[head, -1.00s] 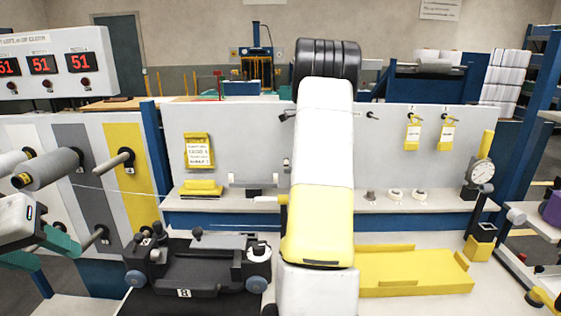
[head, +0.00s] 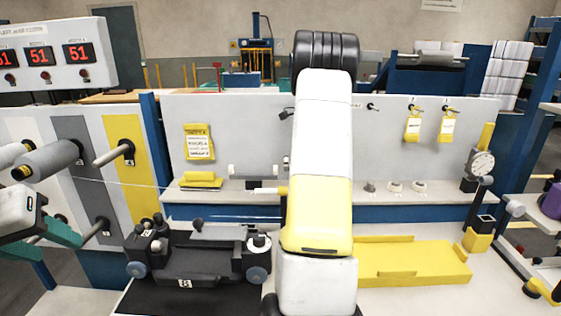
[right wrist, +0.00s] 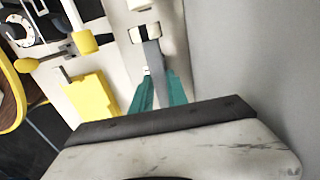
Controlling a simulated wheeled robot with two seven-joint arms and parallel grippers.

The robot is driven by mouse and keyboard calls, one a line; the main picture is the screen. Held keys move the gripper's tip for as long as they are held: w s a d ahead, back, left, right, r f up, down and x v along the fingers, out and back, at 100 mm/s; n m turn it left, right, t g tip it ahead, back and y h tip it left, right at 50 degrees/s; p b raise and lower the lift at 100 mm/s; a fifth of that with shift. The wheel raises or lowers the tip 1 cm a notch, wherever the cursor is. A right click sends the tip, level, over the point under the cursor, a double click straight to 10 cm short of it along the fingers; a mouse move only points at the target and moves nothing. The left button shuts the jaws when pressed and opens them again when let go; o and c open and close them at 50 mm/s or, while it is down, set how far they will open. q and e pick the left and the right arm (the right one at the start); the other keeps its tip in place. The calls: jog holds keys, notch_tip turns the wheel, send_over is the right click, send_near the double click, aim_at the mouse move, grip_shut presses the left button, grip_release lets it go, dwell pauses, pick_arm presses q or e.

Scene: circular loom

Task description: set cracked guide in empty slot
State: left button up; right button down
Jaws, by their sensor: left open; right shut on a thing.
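My right gripper (right wrist: 157,95) shows in the right wrist view with teal fingers shut on a narrow grey piece (right wrist: 152,55). I take this piece for the guide; no crack can be made out. A small white and black part (right wrist: 145,33) is at its far end; I cannot tell whether they touch. In the head view my right arm hides this gripper and the piece. My left gripper (head: 62,240) is open and empty at the left edge, in front of the thread spools. The empty slot cannot be made out for certain.
A black wheeled carriage (head: 178,270) stands on a dark mat, left of my right arm. A yellow tray (head: 415,265) lies to the right. A shelf (head: 430,197) with small parts and a dial gauge (head: 481,165) runs behind. A thread crosses from the grey spool (head: 48,165).

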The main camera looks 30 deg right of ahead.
jog(key=shift+f, duration=0.15)
jog(key=shift+f, duration=1.2)
jog(key=c, duration=1.2)
grip_release()
jog(key=shift+f, duration=0.15)
notch_tip(320, 180, up, 8)
jog(key=shift+f, duration=0.1)
